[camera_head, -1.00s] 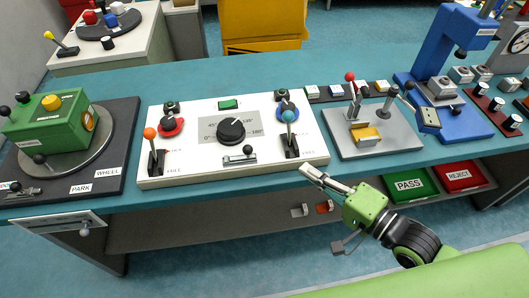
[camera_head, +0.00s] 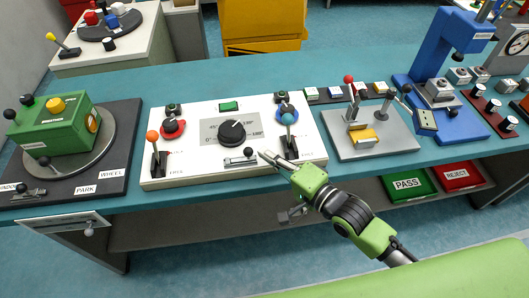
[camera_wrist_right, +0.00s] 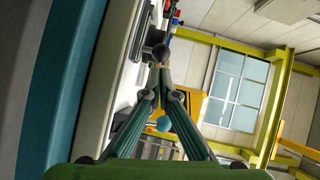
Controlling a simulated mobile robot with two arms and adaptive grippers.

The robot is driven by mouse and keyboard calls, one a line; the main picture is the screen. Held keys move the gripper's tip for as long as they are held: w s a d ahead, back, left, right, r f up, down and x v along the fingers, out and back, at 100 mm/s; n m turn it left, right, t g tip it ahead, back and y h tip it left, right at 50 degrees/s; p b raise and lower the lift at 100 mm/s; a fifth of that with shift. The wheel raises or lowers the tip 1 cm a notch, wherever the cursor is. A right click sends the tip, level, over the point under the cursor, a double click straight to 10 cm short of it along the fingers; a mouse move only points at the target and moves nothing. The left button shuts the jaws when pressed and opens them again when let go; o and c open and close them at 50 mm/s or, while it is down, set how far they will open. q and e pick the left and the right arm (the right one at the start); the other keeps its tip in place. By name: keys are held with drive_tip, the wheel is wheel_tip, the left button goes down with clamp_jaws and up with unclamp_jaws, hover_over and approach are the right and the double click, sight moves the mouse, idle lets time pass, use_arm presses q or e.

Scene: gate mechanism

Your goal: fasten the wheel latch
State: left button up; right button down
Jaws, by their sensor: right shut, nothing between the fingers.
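On the white control panel (camera_head: 190,178), a small sliding latch (camera_head: 236,162) with a black ball knob (camera_head: 248,152) lies below the round black dial (camera_head: 232,132). A label on it is too small to read, so I cannot confirm it is the wheel latch. My right gripper (camera_head: 265,156) is shut and empty, its tips just right of the knob. In the right wrist view a black ball (camera_wrist_right: 161,52) shows just past the fingertips (camera_wrist_right: 160,70); I cannot tell whether they touch. Another latch (camera_head: 30,193) sits on the left dark plate. My left gripper is not in view.
A green box (camera_head: 55,125) sits on a grey disc by PARK and WHEEL labels. A grey plate with levers (camera_head: 385,148) is at right.

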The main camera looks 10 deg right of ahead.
sight(250, 154)
drive_tip(key=shift+a+f, duration=0.1)
drive_tip(key=shift+a, duration=0.4)
drive_tip(key=a+p, duration=0.1)
drive_tip(key=a, duration=0.2)
drive_tip(key=shift+a, duration=0.2)
drive_tip(key=shift+w+a, duration=0.1)
drive_tip(key=shift+a, duration=0.3)
drive_tip(key=shift+d, duration=0.1)
drive_tip(key=shift+p, duration=0.35)
